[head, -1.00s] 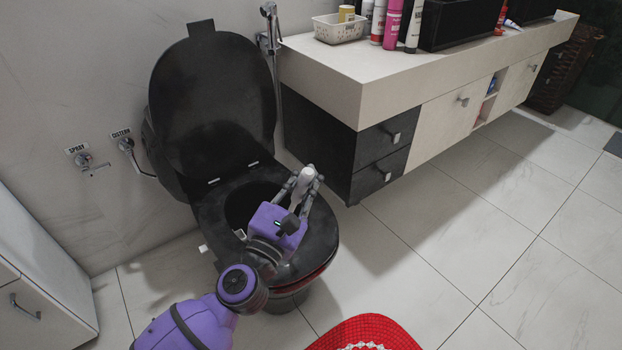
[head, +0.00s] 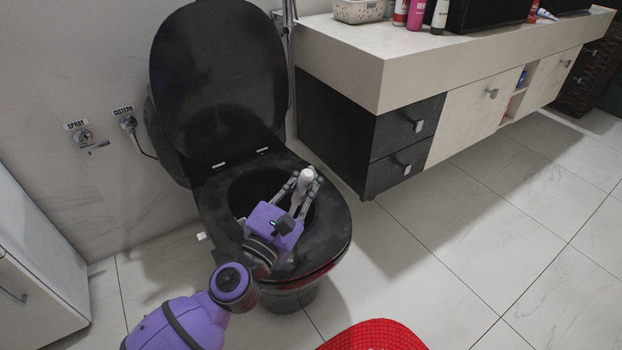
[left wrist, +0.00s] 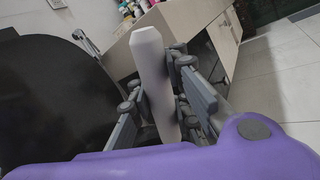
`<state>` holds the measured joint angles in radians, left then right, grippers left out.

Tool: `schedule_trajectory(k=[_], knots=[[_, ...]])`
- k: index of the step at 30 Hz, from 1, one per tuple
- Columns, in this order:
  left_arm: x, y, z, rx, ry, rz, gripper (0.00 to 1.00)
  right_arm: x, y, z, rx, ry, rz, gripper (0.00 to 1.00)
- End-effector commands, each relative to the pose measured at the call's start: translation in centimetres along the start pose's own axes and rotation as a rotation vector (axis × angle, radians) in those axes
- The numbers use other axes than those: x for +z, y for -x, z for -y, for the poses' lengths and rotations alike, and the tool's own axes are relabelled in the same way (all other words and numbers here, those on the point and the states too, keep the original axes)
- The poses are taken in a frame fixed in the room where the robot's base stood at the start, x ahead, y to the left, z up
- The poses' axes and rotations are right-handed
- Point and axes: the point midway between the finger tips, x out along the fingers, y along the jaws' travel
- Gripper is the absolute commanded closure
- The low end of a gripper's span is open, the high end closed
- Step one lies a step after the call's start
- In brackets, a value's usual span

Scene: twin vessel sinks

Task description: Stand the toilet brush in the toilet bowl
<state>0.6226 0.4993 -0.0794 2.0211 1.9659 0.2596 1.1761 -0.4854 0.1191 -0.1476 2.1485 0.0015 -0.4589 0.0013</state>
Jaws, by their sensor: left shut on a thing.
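The black toilet bowl (head: 215,206) stands against the wall with its lid raised; the lid also shows in the left wrist view (left wrist: 50,100). My left gripper (head: 302,190) is over the front right of the bowl opening, shut on the white handle of the toilet brush (head: 305,176). In the left wrist view the handle (left wrist: 152,75) stands nearly upright between the fingers of the gripper (left wrist: 165,98). The lower part of the brush is hidden behind the gripper and inside the bowl, so I cannot tell if it touches the bottom. My right gripper is not in view.
A vanity counter (head: 345,52) with drawers stands close on the right, with bottles and a basket (head: 360,10) on top. A white cabinet (head: 35,250) is at the left. A red mat (head: 370,335) lies on the floor in front. The tiled floor at right is clear.

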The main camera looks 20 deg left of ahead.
Motion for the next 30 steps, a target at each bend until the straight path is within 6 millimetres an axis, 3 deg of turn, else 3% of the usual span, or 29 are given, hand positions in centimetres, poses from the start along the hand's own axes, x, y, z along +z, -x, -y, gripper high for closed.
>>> schedule_trajectory(k=[21,30], knots=[[-7.6,-0.1,0.1,0.000,-0.001,0.000,1.00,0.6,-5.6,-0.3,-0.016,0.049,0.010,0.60],[-10.0,-0.1,-0.1,0.004,0.001,0.004,1.00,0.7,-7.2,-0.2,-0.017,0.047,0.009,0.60]])
